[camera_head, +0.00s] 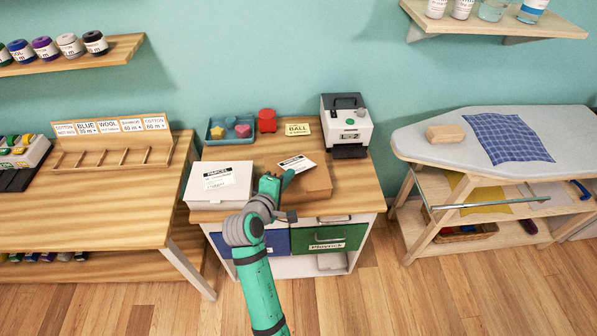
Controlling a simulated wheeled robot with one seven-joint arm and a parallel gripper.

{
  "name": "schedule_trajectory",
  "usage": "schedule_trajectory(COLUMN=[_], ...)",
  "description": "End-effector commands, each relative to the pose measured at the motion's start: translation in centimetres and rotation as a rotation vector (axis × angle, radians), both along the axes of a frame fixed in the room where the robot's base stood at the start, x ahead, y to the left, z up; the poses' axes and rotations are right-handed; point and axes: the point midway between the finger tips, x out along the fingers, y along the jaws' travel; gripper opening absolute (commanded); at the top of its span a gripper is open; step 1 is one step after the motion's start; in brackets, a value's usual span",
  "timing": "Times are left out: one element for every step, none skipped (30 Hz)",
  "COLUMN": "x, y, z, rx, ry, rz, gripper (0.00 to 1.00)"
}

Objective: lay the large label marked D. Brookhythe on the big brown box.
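The big brown box (317,182) lies on the right part of the small wooden-topped cabinet. A white label with a dark heading (297,163) shows at the box's back left corner. Its name is too small to read, and I cannot tell whether it rests on the box or is held above it. My gripper (279,181) is just left of the brown box, its tip close to the label's near edge. The arm hides part of the box's left side, and I cannot tell whether the fingers grip anything.
A white box with a parcel label (221,183) stands left of my gripper. Behind are a blue tray (230,130), a red container (267,120), a yellow "BALL" card (297,129) and a label printer (346,122). An ironing board (455,155) stands to the right.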

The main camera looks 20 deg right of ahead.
Motion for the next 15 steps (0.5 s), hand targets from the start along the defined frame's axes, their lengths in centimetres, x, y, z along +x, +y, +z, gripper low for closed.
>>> schedule_trajectory(x=[-0.05,-0.06,-0.08,-0.1,-0.11,-0.12,-0.13,-0.14,-0.16,-0.17,-0.17,-0.18,-0.18,-0.19,-0.19], y=[-0.05,-0.09,-0.17,-0.24,-0.3,-0.38,-0.43,-0.48,-0.53,-0.56,-0.59,-0.61,-0.63,-0.64,-0.65], z=[-0.36,-0.5,-0.63,-0.71,-0.76,-0.81,-0.83,-0.84,-0.85,-0.84,-0.83,-0.83,-0.82,-0.82,-0.82], rx=[0.0,0.0,0.0,0.0,0.0,0.0,0.0,0.0,0.0,0.0,0.0,0.0,0.0,0.0,0.0], ry=[0.002,0.001,0.001,0.0,0.0,0.0,0.0,0.0,0.0,0.0,0.0,0.0,0.0,0.0,0.0], rz=[-0.001,-0.002,-0.003,-0.003,-0.004,-0.005,-0.006,-0.008,-0.008,-0.009,-0.009,-0.009,-0.01,-0.01,-0.01], gripper=[0.0,0.0,0.0,0.0,0.0,0.0,0.0,0.0,0.0,0.0,0.0,0.0,0.0,0.01,0.1])
